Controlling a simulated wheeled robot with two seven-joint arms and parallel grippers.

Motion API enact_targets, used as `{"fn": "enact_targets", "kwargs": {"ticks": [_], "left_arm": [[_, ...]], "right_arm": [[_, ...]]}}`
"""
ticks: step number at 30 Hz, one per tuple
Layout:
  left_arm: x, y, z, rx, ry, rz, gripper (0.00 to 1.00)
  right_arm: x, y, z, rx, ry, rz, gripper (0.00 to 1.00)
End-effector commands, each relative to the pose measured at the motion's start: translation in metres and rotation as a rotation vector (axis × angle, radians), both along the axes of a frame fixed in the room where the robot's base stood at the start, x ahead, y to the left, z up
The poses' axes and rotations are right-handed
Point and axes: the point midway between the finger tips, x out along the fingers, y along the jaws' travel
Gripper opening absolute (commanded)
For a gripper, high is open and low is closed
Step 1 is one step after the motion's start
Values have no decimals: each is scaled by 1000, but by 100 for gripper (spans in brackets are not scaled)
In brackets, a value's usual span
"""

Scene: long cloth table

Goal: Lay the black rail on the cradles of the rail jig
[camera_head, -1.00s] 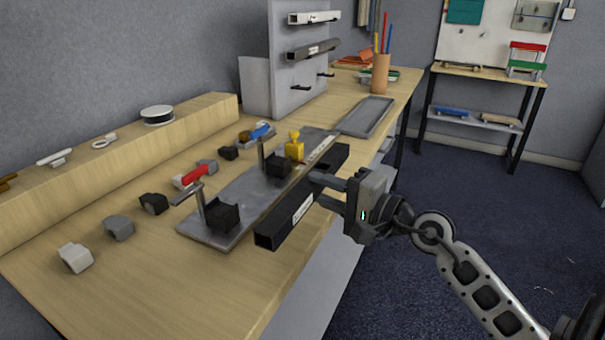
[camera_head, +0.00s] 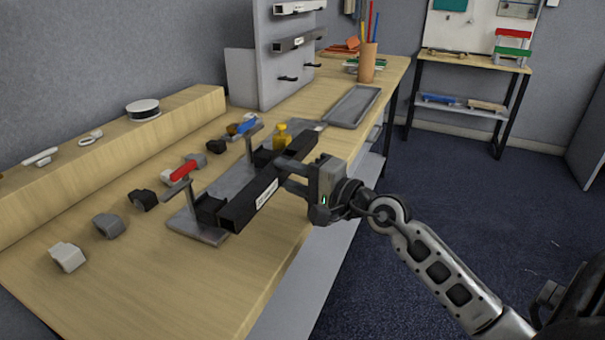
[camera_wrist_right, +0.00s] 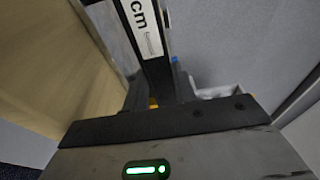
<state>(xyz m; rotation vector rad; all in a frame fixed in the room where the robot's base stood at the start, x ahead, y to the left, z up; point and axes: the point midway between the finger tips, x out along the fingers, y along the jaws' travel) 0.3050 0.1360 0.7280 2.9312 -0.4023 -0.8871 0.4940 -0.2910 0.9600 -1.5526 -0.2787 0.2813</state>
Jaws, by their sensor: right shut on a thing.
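The black rail (camera_head: 245,203), a square tube with a white label, lies along the right side of the rail jig. My right gripper (camera_head: 286,178) is shut on the rail near its middle, from the right side. The rail jig has a grey base plate (camera_head: 232,182) with a near black cradle (camera_head: 208,210) and a far black cradle (camera_head: 263,156). The rail overlaps the cradles' right edges; I cannot tell whether it touches them. In the right wrist view the rail (camera_wrist_right: 158,75) runs up from the gripper, its label partly visible. My left gripper is out of view.
A yellow piece (camera_head: 282,138) stands by the far end. Several small blocks lie left of the jig. A grey tray (camera_head: 355,106) and pencil cup (camera_head: 367,64) are farther back.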

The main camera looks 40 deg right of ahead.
Motion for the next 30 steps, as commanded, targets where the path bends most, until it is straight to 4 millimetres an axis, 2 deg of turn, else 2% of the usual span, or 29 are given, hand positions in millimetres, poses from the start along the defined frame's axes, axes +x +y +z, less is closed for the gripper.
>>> {"fn": "enact_targets", "kwargs": {"ticks": [21, 30], "left_arm": [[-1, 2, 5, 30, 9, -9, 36], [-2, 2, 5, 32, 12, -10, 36]], "right_arm": [[61, 36, 1, 3, -1, 0, 0], [73, 44, 1, 0, -2, 1, 0]]}}
